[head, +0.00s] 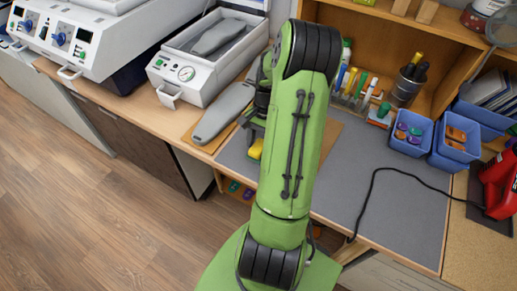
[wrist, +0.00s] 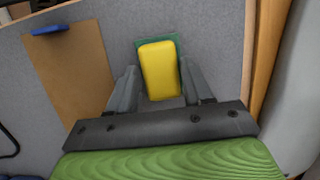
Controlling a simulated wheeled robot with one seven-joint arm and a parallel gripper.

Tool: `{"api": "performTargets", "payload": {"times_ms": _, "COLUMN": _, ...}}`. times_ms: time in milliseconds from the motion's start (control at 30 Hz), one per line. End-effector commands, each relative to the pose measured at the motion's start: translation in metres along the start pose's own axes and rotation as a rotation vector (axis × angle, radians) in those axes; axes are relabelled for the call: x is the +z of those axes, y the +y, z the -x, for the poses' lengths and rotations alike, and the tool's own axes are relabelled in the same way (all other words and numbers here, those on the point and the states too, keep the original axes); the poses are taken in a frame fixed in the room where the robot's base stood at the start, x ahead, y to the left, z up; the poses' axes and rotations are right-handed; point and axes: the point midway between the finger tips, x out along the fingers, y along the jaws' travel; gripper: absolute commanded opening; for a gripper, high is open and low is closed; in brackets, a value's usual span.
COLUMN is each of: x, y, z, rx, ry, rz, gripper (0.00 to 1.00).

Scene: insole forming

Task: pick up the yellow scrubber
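The yellow scrubber (wrist: 160,72) is a yellow block with a green layer showing at its far edge. It lies on the grey mat in the wrist view. It shows in the head view (head: 256,148) as a small yellow patch just left of my green arm, partly hidden. My gripper (wrist: 157,68) has its two dark grey fingers apart, one on each side of the scrubber's near part. Small gaps seem to show between fingers and scrubber; contact cannot be told. In the head view my gripper is mostly hidden behind my arm.
A grey insole form (head: 223,112) lies left of the mat (head: 385,205). A white press (head: 205,70) stands behind it. Blue bins (head: 411,134), a tool cup (head: 407,86) and a red container (head: 498,184) stand to the right. A black cable (head: 366,195) crosses the mat.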

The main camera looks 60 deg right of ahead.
Motion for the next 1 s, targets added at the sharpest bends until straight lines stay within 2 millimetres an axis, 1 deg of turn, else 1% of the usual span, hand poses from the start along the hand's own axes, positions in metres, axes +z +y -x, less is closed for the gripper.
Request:
{"api": "performTargets", "payload": {"times_ms": 33, "x": 0.000, "y": 0.000, "z": 0.000, "rx": 0.000, "ry": 0.000, "rz": 0.000, "gripper": 0.42}}
{"api": "performTargets", "payload": {"times_ms": 267, "x": 0.000, "y": 0.000, "z": 0.000, "rx": 0.000, "ry": 0.000, "rz": 0.000, "gripper": 0.07}}
{"api": "performTargets", "payload": {"times_ms": 433, "x": 0.000, "y": 0.000, "z": 0.001, "rx": 0.000, "ry": 0.001, "rz": 0.000, "gripper": 0.06}}
{"api": "performTargets", "payload": {"times_ms": 500, "x": 0.001, "y": 0.000, "z": 0.007, "rx": -0.002, "ry": 0.003, "rz": 0.000, "gripper": 0.06}}
{"api": "performTargets", "payload": {"times_ms": 567, "x": 0.004, "y": -0.001, "z": 0.019, "rx": -0.002, "ry": 0.005, "rz": 0.001, "gripper": 0.06}}
{"api": "performTargets", "payload": {"times_ms": 700, "x": 0.014, "y": -0.001, "z": 0.055, "rx": -0.003, "ry": 0.006, "rz": 0.001, "gripper": 0.06}}
{"api": "performTargets", "payload": {"times_ms": 800, "x": 0.021, "y": -0.001, "z": 0.077, "rx": -0.003, "ry": 0.004, "rz": 0.001, "gripper": 0.06}}
{"api": "performTargets", "payload": {"times_ms": 900, "x": 0.025, "y": -0.001, "z": 0.092, "rx": -0.003, "ry": 0.003, "rz": 0.001, "gripper": 0.06}}
{"api": "performTargets", "payload": {"times_ms": 1000, "x": 0.027, "y": 0.000, "z": 0.098, "rx": -0.001, "ry": -0.001, "rz": 0.000, "gripper": 0.06}}
